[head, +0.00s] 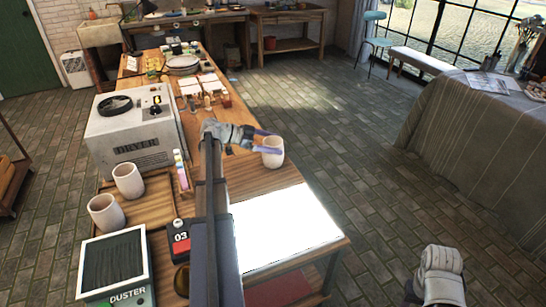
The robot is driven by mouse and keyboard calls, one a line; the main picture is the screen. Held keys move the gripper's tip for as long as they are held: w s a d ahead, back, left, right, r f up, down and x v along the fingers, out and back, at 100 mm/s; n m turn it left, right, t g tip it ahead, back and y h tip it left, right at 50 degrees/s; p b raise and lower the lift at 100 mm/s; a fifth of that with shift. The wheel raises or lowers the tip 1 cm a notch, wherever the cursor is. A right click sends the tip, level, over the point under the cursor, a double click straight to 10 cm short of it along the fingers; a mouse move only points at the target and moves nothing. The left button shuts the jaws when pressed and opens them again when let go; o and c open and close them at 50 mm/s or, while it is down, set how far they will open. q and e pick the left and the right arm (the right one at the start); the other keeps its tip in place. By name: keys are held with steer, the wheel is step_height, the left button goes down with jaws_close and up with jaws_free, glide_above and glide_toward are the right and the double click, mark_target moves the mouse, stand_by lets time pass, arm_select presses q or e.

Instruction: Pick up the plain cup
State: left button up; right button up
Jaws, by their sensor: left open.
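A plain whitish cup (274,158) stands upright near the right edge of the wooden table. Two similar pale cups, one (128,181) behind the other (106,213), stand on a wooden board at the left. My right arm's end (440,275) shows at the lower right; its fingers cannot be made out.
A white dryer box (135,140) stands left of my left arm. A bright white panel (285,228) lies at the table's right. Small jars and brushes crowd the far end.

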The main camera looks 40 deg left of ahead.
mark_target(281, 145)
arm_select(q)
steer(key=b+x, duration=0.1)
steer(key=x, duration=0.2)
steer(key=shift+s+a+f, duration=0.1)
steer(key=shift+a+f, duration=0.05)
steer(key=shift+f, duration=0.05)
steer(key=shift+w+d, duration=0.25)
steer(key=shift+w, duration=0.05)
steer(key=c, duration=1.3)
steer(key=shift+r, duration=0.15)
steer(key=shift+c, duration=0.2)
step_height(281, 145, up, 13)
steer(key=p, duration=1.3)
